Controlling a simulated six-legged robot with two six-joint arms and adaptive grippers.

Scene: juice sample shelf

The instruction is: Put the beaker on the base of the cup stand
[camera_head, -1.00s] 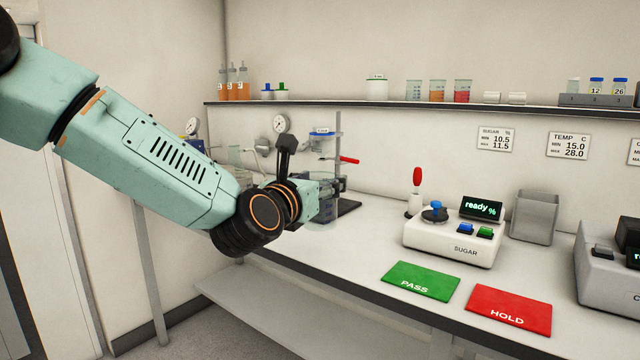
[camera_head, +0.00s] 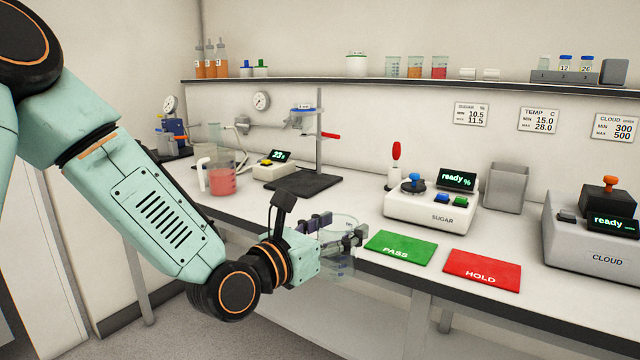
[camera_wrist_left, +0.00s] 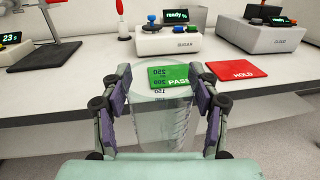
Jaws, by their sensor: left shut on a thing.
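My left gripper (camera_head: 338,240) is shut on a clear, empty-looking beaker (camera_head: 338,262) with graduation marks. It holds the beaker upright just in front of the bench's front edge, near the green PASS mat. The beaker also shows in the left wrist view (camera_wrist_left: 160,125), between the gripper's two fingers (camera_wrist_left: 162,100). The cup stand has a dark flat base (camera_head: 303,183), a thin upright post (camera_head: 319,130) and a red-handled clamp, and stands farther back on the bench. The base's top looks bare. My right gripper is not in view.
A jug with red liquid (camera_head: 222,180) and a small display device (camera_head: 276,168) stand left of the stand. The SUGAR meter (camera_head: 432,208), PASS mat (camera_head: 401,247) and HOLD mat (camera_head: 483,270) lie to the right. The bench before the base is clear.

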